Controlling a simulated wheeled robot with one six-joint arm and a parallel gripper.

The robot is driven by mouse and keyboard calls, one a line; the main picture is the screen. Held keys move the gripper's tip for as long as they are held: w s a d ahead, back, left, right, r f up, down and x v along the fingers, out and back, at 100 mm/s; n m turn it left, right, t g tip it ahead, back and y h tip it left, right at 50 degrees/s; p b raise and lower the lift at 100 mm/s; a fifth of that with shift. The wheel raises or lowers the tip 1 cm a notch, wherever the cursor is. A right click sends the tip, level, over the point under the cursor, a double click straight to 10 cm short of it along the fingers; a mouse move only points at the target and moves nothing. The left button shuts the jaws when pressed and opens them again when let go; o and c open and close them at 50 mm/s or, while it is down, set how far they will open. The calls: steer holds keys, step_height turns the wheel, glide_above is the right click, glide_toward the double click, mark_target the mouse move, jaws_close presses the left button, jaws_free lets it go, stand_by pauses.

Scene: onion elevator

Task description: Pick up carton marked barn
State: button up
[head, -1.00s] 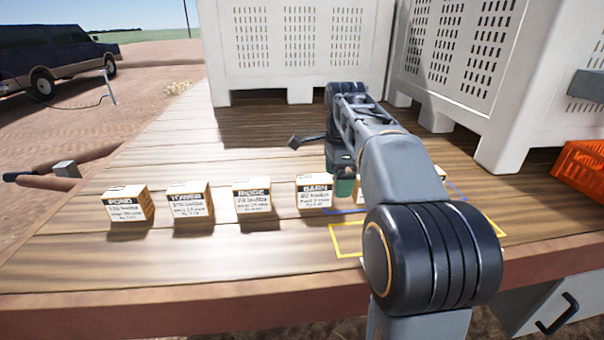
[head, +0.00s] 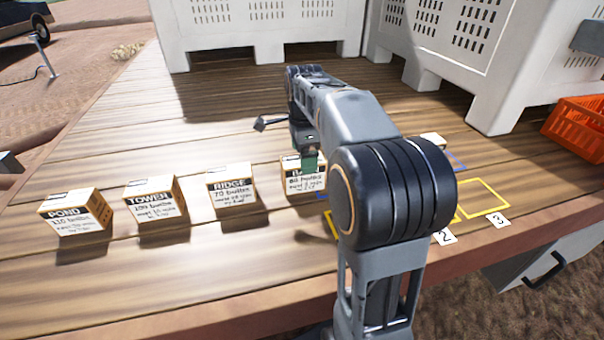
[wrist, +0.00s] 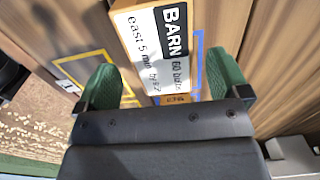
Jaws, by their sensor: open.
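The carton marked BARN (head: 295,183) is a small white and orange box with a black label. It stands on the wooden table, partly hidden by my arm in the head view. In the wrist view the BARN carton (wrist: 155,45) lies between and just ahead of the two green fingertips. My gripper (wrist: 162,85) is open, with one finger on each side of the carton; I cannot tell whether either finger touches it. In the head view my gripper (head: 308,155) is over the carton, pointing down.
Cartons marked RIDGE (head: 232,192), TOWER (head: 155,199) and POND (head: 74,212) stand in a row to the left. Another carton (head: 433,140) is mostly hidden behind my arm. Yellow outlines (head: 484,198) mark the table's right side. White crates (head: 262,30) stand behind; an orange crate (head: 578,130) is at right.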

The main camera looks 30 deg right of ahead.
mark_target(294, 182)
steer(key=shift+w+f, duration=0.1)
steer(key=shift+f, duration=2.8)
steer(key=shift+c, duration=0.2)
steer(key=shift+r, duration=0.1)
steer(key=c, duration=1.2)
